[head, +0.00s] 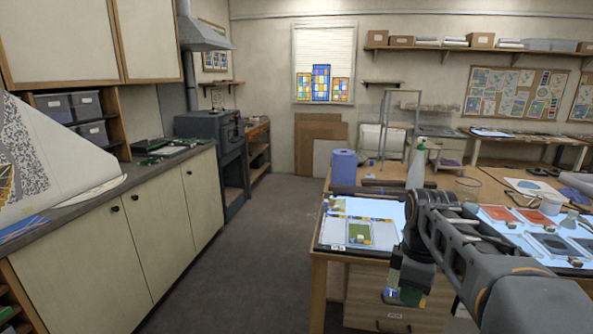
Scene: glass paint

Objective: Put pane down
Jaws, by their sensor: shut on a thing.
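My gripper (408,280) hangs from my arm at the right, in front of the workbench's near side. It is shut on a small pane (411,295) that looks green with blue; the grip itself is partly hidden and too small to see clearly. A lit panel (335,205) lies on the bench top to the left of my gripper. On it is a pale tray or frame (335,233) with a small green and yellow piece (360,233) in it. The held pane appears apart from the lit panel.
Red and dark panes (499,214) lie at the right, partly behind my arm. Open floor (235,255) lies between the bench and left cabinets (150,235).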

